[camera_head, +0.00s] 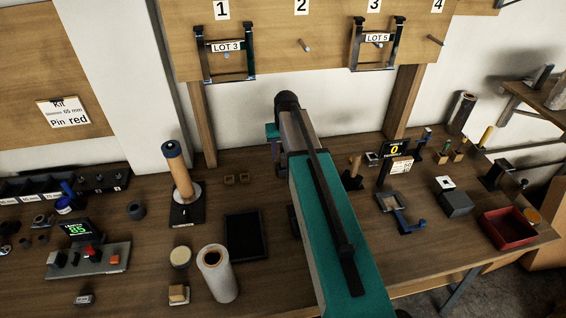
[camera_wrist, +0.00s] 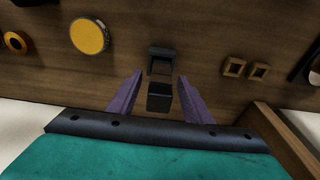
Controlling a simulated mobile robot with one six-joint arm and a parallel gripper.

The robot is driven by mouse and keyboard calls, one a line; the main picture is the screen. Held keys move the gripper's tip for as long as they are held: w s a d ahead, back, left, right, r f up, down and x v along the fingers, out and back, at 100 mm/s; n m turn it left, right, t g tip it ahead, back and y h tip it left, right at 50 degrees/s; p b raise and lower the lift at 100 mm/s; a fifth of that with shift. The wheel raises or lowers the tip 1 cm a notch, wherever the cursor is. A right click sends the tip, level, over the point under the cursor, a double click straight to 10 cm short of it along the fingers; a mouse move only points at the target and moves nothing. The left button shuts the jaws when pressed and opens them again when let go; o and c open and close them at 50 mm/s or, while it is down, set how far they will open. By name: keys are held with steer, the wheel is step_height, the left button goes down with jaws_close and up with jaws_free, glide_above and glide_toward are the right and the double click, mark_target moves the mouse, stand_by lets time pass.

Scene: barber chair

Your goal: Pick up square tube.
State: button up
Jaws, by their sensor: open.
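My gripper (camera_wrist: 160,76) is open in the wrist view, its two purple fingers apart and pointing down at the wooden bench. A dark, square-sided piece (camera_wrist: 160,53) with a brown opening lies just past the fingertips; a black block-like part (camera_wrist: 159,96) shows between the fingers. I cannot tell whether these are one object, or whether this is the square tube. Neither finger visibly touches them. In the head view my gripper (camera_head: 272,133) shows only in part left of my teal arm, which hides the area beneath.
Two small tan square rings (camera_wrist: 245,69) lie right of the fingers; they also show in the head view (camera_head: 236,179). A yellow round piece (camera_wrist: 89,36) lies left. In the head view, a vertical roll (camera_head: 179,170), black tray (camera_head: 246,236) and white roll (camera_head: 217,272) stand left of my arm.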

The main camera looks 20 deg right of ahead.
jaws_close()
steer(key=shift+r, duration=0.15)
stand_by(0.4)
steer(key=shift+r+b, duration=0.8)
steer(key=shift+r, duration=0.75)
steer(key=s+a+b, duration=0.2)
steer(key=s+a, duration=0.1)
steer(key=s, duration=0.4)
steer(key=s+a+r+b, duration=0.1)
steer(key=s+a+b, duration=0.1)
steer(key=s, duration=0.6)
steer(key=shift+a+r, duration=0.25)
steer(key=shift+a, duration=0.15)
steer(key=shift+w, duration=0.1)
